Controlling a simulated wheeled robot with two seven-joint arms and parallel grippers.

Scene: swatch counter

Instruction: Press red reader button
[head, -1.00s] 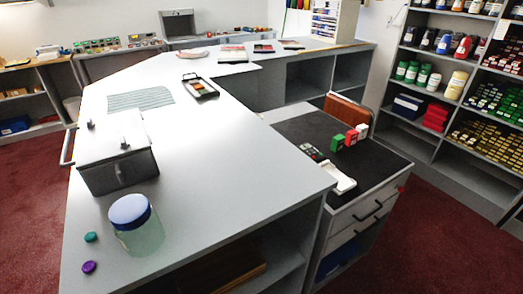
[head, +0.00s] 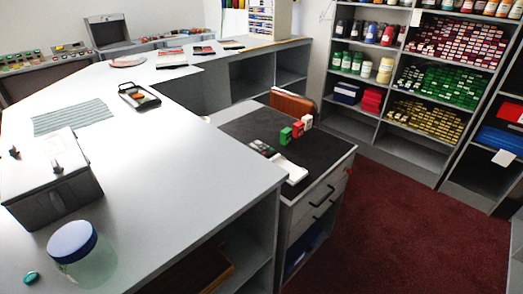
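A small pale device (head: 290,171), perhaps the reader, lies on the dark top of the lower counter (head: 245,122). A dark piece with small coloured spots (head: 262,148) lies at its far left end; I cannot tell whether one of these spots is a red button. A red block (head: 298,130) stands behind the device, between a green block (head: 286,136) and a white-and-red one (head: 307,121). A tiny red spot (head: 349,170) shows at the right edge of the drawer unit. Neither of my grippers is in view.
The long grey counter (head: 170,165) fills the left and middle. On it are a blue-lidded jar (head: 78,255), a grey metal box (head: 50,185), a striped cloth (head: 72,117) and a black tray (head: 139,96). Shelves stand at right; the red carpet (head: 410,225) before them is clear.

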